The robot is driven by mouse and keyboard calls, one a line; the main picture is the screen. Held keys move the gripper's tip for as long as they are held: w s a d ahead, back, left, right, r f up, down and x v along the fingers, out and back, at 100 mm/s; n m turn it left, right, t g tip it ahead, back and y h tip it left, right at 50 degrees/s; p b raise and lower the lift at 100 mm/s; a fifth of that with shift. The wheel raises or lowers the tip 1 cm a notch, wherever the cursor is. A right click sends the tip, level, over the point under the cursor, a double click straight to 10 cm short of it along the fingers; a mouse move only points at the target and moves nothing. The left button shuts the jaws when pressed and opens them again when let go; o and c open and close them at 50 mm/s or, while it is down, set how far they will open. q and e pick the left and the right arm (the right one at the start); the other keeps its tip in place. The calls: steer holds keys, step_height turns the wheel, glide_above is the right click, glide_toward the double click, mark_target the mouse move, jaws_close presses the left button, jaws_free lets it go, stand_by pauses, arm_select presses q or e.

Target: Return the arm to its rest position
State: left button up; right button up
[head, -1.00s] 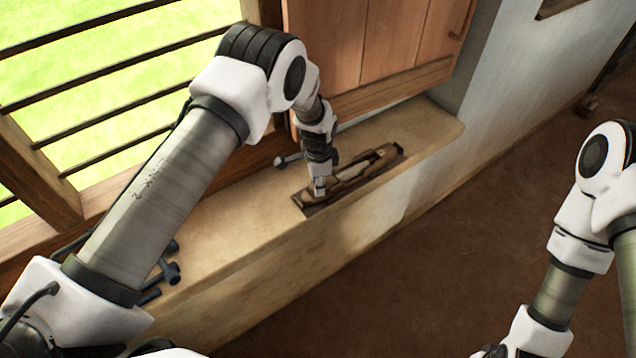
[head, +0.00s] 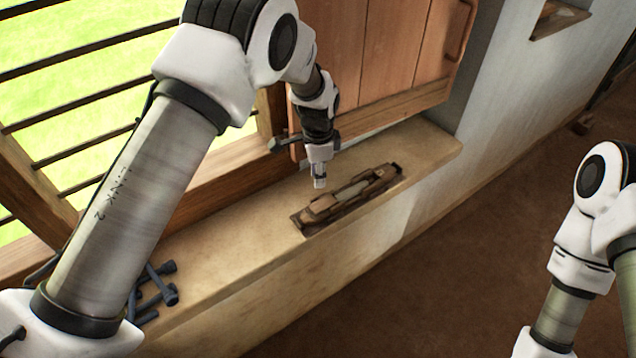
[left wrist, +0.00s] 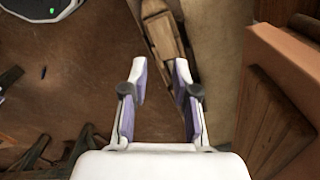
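My left gripper (head: 319,181) hangs fingers down above the window sill, just behind a wooden shuttle (head: 350,190). The shuttle lies in a dark shallow tray (head: 312,226) on the sill, with a pale part along its middle. In the left wrist view the two fingers of my left gripper (left wrist: 160,72) stand apart with nothing between them. The shuttle also shows there (left wrist: 163,38), beyond the fingertips and apart from them. My right arm is at the right edge of the head view; its gripper is out of sight.
The sill (head: 235,240) is bare between the tray and several dark metal pieces (head: 158,288) at its near left end. A wooden shutter (head: 385,50) and a barred window (head: 70,130) stand behind. Brown floor (head: 470,250) lies open to the right.

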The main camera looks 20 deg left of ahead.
stand_by(0.4)
arm_select(q)
steer(key=s+a+f+n+g, duration=0.1)
steer(key=s+a+f+g, duration=0.15)
steer(key=s+f, duration=0.65)
steer(key=s+a+f+n+g, duration=0.1)
steer(key=s+a+f+g, duration=0.15)
steer(key=s+f, duration=0.6)
steer(key=s+a+n+t, duration=0.1)
steer(key=s+n+t, duration=0.1)
steer(key=s+n, duration=0.3)
steer(key=s+a+r+n+t, duration=0.1)
steer(key=s+n+t, duration=0.2)
steer(key=s, duration=0.9)
steer(key=n, duration=0.2)
steer(key=shift+s+a+r+n, duration=0.3)
steer(key=shift+n, duration=0.1)
steer(key=shift+s, duration=0.1)
